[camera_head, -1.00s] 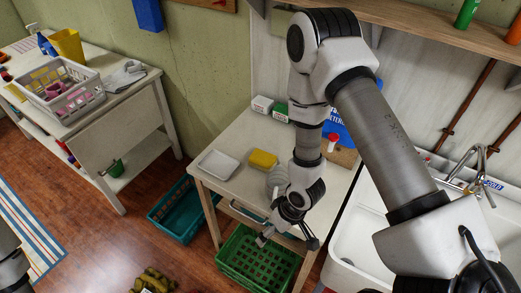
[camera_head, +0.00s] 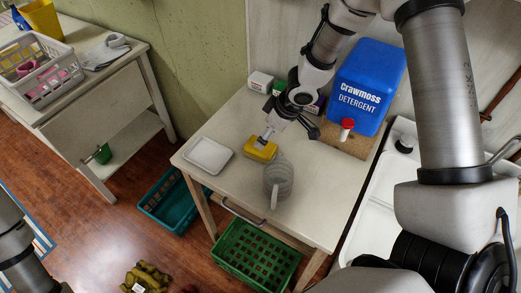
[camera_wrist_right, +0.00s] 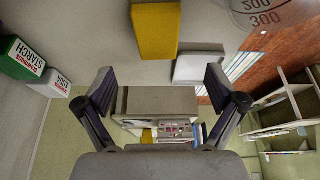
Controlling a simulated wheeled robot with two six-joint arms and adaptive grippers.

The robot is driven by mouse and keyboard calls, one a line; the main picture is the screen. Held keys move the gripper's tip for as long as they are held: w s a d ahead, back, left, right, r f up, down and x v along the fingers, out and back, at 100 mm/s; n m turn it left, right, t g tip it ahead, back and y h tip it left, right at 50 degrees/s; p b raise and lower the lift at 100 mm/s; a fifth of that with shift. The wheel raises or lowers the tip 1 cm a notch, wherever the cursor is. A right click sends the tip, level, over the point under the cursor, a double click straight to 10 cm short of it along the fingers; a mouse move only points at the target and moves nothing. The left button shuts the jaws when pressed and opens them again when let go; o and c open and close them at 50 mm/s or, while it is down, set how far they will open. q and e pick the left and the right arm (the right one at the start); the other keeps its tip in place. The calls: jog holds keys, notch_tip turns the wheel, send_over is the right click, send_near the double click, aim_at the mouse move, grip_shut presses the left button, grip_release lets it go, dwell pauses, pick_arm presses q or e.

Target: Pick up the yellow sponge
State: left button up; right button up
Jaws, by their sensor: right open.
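The yellow sponge (camera_head: 261,150) lies on the small white table (camera_head: 222,129), between a white tray (camera_head: 209,155) and a clear measuring jug (camera_head: 278,182). My right gripper (camera_head: 288,131) is over the table just behind the sponge, with one finger overlapping the sponge's far edge in the head view. In the right wrist view, my right gripper (camera_wrist_right: 159,80) is open and empty. The sponge (camera_wrist_right: 156,30) shows there beyond the fingertips, roughly centred between them. I cannot tell whether a finger touches it. My left gripper is out of view.
A blue detergent container (camera_head: 367,85) with a red cap stands at the table's back right. Small boxes, one a white box (camera_head: 261,81), stand along the back. A green basket (camera_head: 256,257) and a teal basket (camera_head: 169,201) are below. A sink (camera_head: 371,218) adjoins on the right.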

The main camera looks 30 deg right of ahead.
jog(key=b+x, duration=0.1)
jog(key=x, duration=0.1)
jog(key=b+x, duration=0.1)
jog(key=x, duration=0.2)
jog(key=b+x, duration=0.2)
jog(key=shift+s+d+f, duration=0.2)
jog(key=shift+d+f, duration=0.1)
jog(key=shift+f, duration=0.3)
jog(key=shift+w+a+f, duration=0.15)
jog(key=shift+f, duration=0.15)
jog(key=shift+w+f, duration=0.1)
jog(key=shift+w, duration=0.1)
jog(key=shift+s, duration=0.1)
jog(key=c, duration=1.2)
